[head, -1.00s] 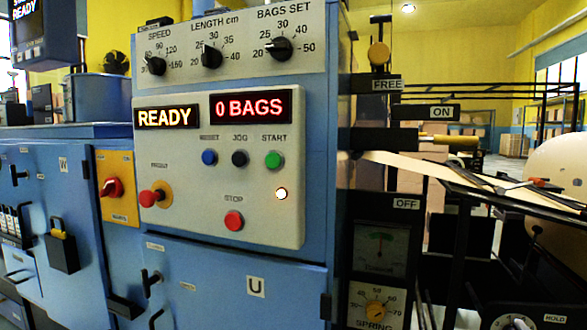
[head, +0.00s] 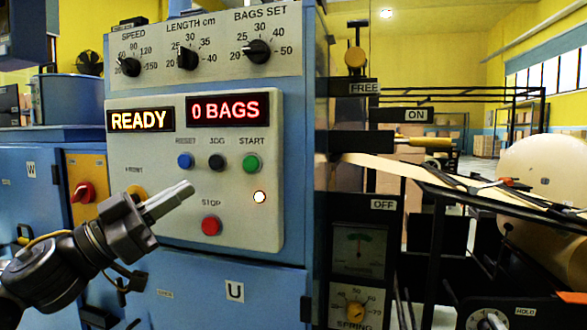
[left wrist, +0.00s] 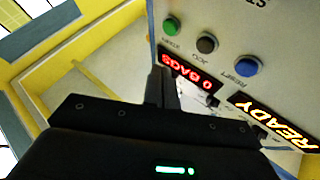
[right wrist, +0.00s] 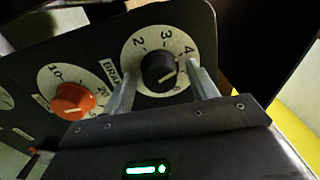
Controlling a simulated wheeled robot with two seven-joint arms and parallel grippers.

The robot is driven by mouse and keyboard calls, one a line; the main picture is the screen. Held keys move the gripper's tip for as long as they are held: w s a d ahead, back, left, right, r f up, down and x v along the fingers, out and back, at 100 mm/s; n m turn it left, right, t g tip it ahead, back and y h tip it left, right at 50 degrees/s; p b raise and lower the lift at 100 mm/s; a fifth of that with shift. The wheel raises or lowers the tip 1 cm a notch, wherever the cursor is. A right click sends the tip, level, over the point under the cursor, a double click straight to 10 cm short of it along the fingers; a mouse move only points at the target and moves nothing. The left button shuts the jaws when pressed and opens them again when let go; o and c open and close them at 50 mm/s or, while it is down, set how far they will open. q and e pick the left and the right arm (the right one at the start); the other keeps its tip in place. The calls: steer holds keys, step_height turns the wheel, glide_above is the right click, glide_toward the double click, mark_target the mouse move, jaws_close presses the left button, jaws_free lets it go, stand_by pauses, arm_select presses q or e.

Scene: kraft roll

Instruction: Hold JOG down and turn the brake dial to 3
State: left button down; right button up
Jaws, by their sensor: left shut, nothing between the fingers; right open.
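The black JOG button (head: 217,162) is between the blue RESET and green START buttons on the white panel. It also shows in the left wrist view (left wrist: 207,43), upside down. My left gripper (head: 191,187) is shut and empty, its tips below and left of JOG in the head view, apart from it in the left wrist view. The black brake dial (right wrist: 160,70) has a white scale with 2, 3 and 4; its white mark points down-right, past 4. My right gripper (right wrist: 163,88) is open, one finger each side of the dial; contact cannot be told.
The displays read READY (head: 140,120) and 0 BAGS (head: 227,109). The red STOP button (head: 211,226) is below my left gripper's tips. An orange knob (right wrist: 73,99) is left of the brake dial. A paper roll (head: 545,180) stands at the right.

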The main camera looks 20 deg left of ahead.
mark_target(216, 163)
arm_select(q)
steer(key=r, duration=0.1)
steer(key=s+a+r, duration=0.1)
steer(key=r, duration=0.1)
steer(key=shift+s, duration=0.2)
steer(key=shift+w+a, duration=0.1)
steer(key=shift+w, duration=4.35)
steer(key=shift+w, duration=0.1)
steer(key=shift+w, duration=0.3)
